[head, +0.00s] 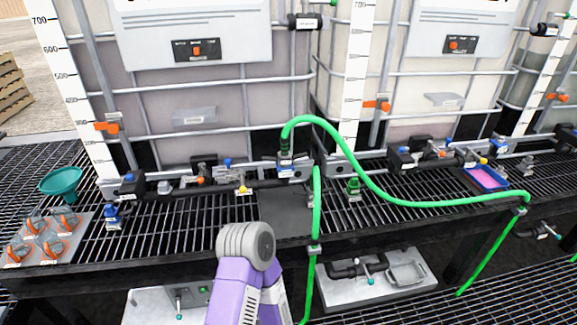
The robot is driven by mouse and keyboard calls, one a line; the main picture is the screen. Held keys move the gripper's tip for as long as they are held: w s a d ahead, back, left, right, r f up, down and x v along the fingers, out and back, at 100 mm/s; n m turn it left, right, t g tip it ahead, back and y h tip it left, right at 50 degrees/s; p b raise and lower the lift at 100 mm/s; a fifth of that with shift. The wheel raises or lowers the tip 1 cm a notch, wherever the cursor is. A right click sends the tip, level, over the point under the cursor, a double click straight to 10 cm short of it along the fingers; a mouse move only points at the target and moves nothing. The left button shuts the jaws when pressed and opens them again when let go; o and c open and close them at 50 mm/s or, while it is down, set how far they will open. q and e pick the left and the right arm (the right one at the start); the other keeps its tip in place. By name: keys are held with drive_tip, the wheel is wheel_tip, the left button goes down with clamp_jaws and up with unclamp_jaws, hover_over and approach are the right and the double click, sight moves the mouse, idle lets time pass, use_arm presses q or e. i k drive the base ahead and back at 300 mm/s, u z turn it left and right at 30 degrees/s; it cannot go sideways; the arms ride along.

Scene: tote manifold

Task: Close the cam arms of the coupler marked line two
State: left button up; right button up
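A coupler (288,165) sits at the right end of the left black manifold pipe, below a green hose fitting. The upper green hose (375,185) arches from it to the right. I cannot read any line-two marking, nor tell whether its cam arms are open or shut. A small green fitting (354,187) stands apart on the grating to its right. A purple arm link of mine with a grey rounded joint rises at the bottom centre, short of the manifold. Neither gripper's fingers show.
A teal funnel (61,184) and a tray (42,240) of orange-and-clear parts are at the left. A second green hose (317,200) hangs over the front edge. A pink-and-blue tray (486,179) is at the right. Large caged totes (195,105) stand behind.

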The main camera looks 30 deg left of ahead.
sight(302, 154)
drive_tip(key=u, duration=1.25)
